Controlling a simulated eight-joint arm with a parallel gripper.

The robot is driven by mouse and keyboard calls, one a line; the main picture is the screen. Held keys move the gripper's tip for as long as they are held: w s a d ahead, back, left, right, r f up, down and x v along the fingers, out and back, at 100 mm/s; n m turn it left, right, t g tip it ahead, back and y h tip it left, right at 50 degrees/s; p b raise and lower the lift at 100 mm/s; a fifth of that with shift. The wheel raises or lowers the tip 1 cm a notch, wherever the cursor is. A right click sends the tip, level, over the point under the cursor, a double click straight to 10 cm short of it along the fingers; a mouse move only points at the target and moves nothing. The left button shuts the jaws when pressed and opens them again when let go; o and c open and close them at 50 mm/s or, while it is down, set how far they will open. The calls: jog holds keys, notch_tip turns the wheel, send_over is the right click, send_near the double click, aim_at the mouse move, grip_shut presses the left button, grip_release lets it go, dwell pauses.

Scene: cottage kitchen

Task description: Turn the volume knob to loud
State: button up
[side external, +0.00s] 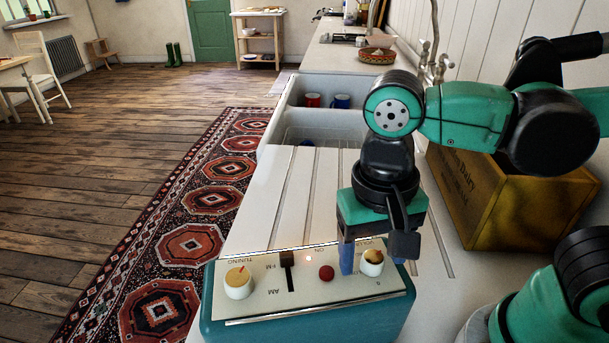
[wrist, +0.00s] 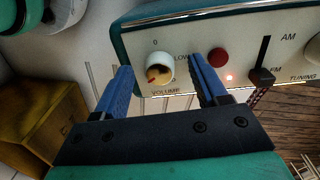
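The volume knob (side external: 372,262) is a cream cylinder with a tan top at the right end of the teal radio's (side external: 300,322) white panel. In the wrist view the knob (wrist: 160,69) has a red pointer mark toward its lower left, with the word VOLUME beneath it. My gripper (wrist: 162,68) is open, with one blue finger on each side of the knob and visible gaps to it. In the side view my gripper (side external: 366,258) points down at the panel; one finger shows left of the knob, and the other is mostly hidden.
Left of the knob on the panel are a red button (side external: 326,273), a small lit lamp, a dark slider (side external: 288,270) and the tuning knob (side external: 238,281). A wooden crate (side external: 512,200) stands on the counter to the right. The sink (side external: 300,133) with mugs lies behind.

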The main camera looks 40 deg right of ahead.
aim_at(370, 257)
jog(key=shift+w+a+r, duration=0.1)
jog(key=shift+r, duration=2.7)
jog(key=w+d+f+n+t, duration=0.5)
jog(key=w+d+t, duration=0.2)
jog(key=d, duration=0.3)
jog(key=shift+w+n+y, duration=0.3)
jog(key=shift+w, duration=0.05)
